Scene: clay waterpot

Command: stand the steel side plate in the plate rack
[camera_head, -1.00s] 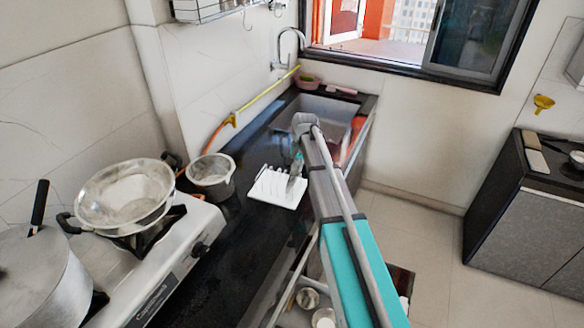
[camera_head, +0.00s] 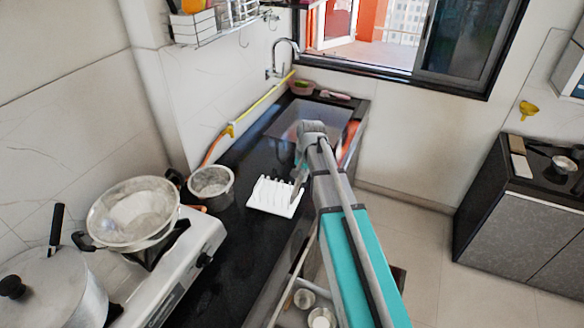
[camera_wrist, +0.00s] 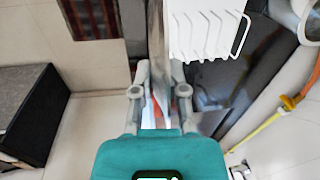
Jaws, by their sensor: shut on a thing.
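The white plate rack (camera_head: 274,197) stands on the black counter in the head view. Its row of upright prongs shows, and it is close at the upper right in the wrist view (camera_wrist: 205,38). My gripper (camera_wrist: 160,77) is shut on the steel side plate (camera_wrist: 156,35), which appears nearly edge-on as a narrow grey strip between the fingers. The plate lies just left of the rack in the wrist view; whether they touch is unclear. In the head view my gripper (camera_head: 298,180) is at the rack's right side, and the plate is hard to make out there.
A steel pot (camera_head: 211,188) stands left of the rack. A white stove (camera_head: 190,250) with a strainer pan (camera_head: 133,208) is farther left. The sink (camera_head: 312,122) lies behind the rack. An open drawer holding bowls (camera_head: 320,318) is below the counter.

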